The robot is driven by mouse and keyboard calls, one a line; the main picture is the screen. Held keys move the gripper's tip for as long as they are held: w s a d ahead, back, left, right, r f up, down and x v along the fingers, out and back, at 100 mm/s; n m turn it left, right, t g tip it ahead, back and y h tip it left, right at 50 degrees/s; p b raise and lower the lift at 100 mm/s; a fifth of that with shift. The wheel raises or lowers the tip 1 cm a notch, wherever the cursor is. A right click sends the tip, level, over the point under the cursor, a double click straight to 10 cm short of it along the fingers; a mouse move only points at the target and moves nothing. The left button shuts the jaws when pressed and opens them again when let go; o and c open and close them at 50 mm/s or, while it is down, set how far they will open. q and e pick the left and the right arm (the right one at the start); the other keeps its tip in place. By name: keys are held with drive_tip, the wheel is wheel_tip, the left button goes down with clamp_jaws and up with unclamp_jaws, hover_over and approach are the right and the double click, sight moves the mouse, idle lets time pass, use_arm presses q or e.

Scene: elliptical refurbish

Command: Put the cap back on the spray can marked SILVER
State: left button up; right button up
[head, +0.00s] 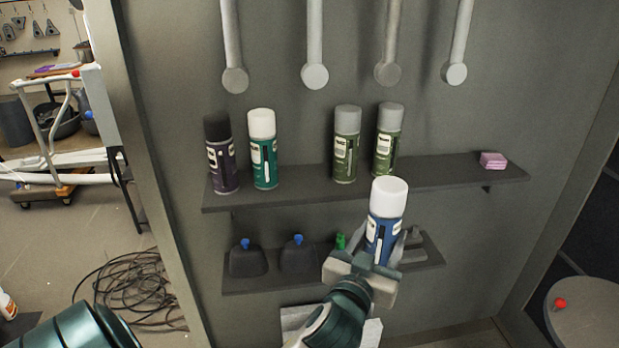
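My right gripper (376,246) is shut on a blue spray can (384,226) with a white top, held roughly upright in front of the shelves. On the upper shelf (300,186) stand a dark purple can (222,163) with a black cap, a teal can (263,158) with a white cap, and two olive-green cans (345,153) (387,145) with grey tops. The label words are too small to read, so I cannot tell which can is marked SILVER. I see no loose cap. My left gripper is out of view; only part of that arm shows at the lower left.
A pink block (493,160) lies at the upper shelf's right end. The lower shelf (250,287) holds dark bottles with blue tops (247,258) (298,254). Grey pipes (316,75) hang above. A round surface with a red knob (560,304) is at right. Cables lie on the left floor.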

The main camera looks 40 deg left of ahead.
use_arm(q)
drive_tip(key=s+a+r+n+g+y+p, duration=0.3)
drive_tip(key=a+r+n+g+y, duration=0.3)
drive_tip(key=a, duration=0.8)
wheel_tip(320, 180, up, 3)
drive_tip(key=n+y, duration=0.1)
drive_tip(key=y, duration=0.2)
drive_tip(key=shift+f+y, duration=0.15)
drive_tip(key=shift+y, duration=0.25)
use_arm(e)
drive_tip(key=s+d+r+g, duration=0.1)
drive_tip(key=s+d+g, duration=0.1)
drive_tip(key=s, duration=0.6)
drive_tip(key=shift+d+h, duration=0.3)
drive_tip(key=shift+d, duration=0.3)
drive_tip(key=shift+r, duration=0.15)
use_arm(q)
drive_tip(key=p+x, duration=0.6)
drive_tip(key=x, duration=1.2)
use_arm(e)
wheel_tip(320, 180, up, 6)
drive_tip(key=shift+a+f, duration=0.1)
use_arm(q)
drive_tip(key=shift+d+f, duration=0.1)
